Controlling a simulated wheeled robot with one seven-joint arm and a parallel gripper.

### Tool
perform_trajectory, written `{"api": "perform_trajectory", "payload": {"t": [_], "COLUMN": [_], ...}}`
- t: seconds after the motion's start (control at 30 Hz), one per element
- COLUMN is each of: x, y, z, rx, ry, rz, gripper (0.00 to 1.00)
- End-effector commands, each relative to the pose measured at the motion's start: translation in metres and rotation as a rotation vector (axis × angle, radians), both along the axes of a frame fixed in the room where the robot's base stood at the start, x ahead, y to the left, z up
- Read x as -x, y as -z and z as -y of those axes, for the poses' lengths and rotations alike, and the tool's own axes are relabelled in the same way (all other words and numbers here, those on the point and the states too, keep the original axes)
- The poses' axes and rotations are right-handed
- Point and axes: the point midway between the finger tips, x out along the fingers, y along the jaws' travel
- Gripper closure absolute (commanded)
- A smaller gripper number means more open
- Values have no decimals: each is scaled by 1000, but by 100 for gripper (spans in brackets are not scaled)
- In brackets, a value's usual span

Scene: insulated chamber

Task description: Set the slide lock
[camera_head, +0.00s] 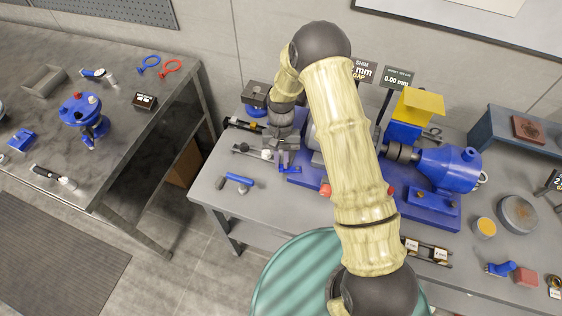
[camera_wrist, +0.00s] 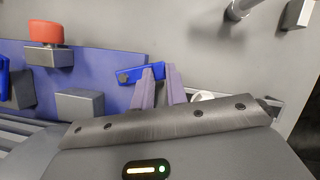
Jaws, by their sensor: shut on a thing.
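My gripper (camera_head: 289,167) points down at the left end of the blue machine base (camera_head: 433,212), at the back of the right-hand bench. In the wrist view my gripper (camera_wrist: 164,72) has its two fingers close together. They are on a small blue lever (camera_wrist: 128,76) with a dark hole near its left end, which looks like the slide lock. The blue base (camera_wrist: 112,61) also shows there, with a red-topped knob (camera_wrist: 47,33) at left. My arm hides the middle of the machine in the head view.
A blue-handled tool (camera_head: 237,181) lies on the bench left of my gripper. A blue motor (camera_head: 449,169) and a yellow-topped block (camera_head: 417,104) stand at right. A green round drum (camera_head: 283,281) stands in front of the bench. The left bench (camera_head: 60,130) holds other tools.

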Motion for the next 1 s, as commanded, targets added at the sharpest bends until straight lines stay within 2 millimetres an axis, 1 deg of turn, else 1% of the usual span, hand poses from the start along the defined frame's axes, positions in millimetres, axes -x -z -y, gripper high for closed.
{"api": "perform_trajectory", "payload": {"t": [0.03, 0.37, 0.4, 0.47, 0.5, 0.83, 0.93, 1.0], "x": [-2, -3, -3, -2, -2, -2, -5, -9], "y": [-1, -2, -2, -2, -1, -2, -8, -16], "z": [0, 0, 0, 0, 0, 0, 0, 0], "rx": [0, 0, 0, 0, 0, 0, 0, -1], "ry": [8, 10, 10, 10, 10, 8, 8, 8], "rz": [6, 7, 6, 6, 5, 3, 3, 5], "gripper": [100, 100, 80, 68, 64, 64, 64, 64]}}
